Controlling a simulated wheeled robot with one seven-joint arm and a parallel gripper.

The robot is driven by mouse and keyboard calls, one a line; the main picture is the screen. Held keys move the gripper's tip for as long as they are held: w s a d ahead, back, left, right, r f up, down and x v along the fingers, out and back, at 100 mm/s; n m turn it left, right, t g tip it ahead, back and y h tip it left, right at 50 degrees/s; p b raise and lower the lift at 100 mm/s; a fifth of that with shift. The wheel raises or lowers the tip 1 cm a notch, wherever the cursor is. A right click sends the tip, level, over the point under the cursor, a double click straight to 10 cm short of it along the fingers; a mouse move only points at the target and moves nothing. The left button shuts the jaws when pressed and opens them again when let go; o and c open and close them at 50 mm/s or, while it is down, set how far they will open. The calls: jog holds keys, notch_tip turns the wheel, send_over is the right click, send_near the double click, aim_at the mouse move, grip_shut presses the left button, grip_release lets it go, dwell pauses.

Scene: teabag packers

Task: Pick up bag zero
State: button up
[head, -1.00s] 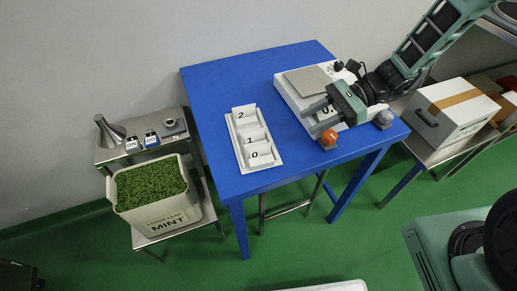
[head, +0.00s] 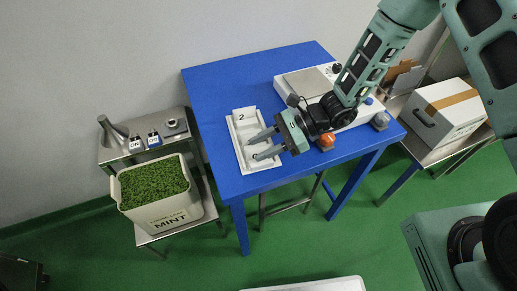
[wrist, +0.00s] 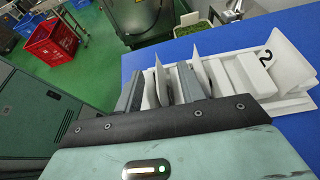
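The white tray (head: 242,165) on the blue table holds white teabags in a row. Bag two (head: 241,118) stands at its far end and also shows in the wrist view (wrist: 284,56). My gripper (head: 252,147) is open over the near part of the tray, its fingers pointing left in the head view. In the wrist view my gripper (wrist: 157,85) has a thin white bag (wrist: 161,82) between its fingers, apparently bag zero, at the row's end away from bag two. Another bag (wrist: 201,72) stands just outside the right finger. The bags' lower parts are hidden.
A white scale (head: 300,88) with a grey plate stands behind my gripper. An orange ball-like object (head: 326,141) is at the table's front edge. A mint tub (head: 160,212) stands left of the table. The table's back left is clear.

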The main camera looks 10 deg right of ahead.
aim_at(252, 151)
jog(key=shift+x, duration=1.55)
jog(key=shift+r, duration=0.1)
jog(key=shift+c, duration=0.3)
grip_shut()
jog(key=shift+r, duration=0.1)
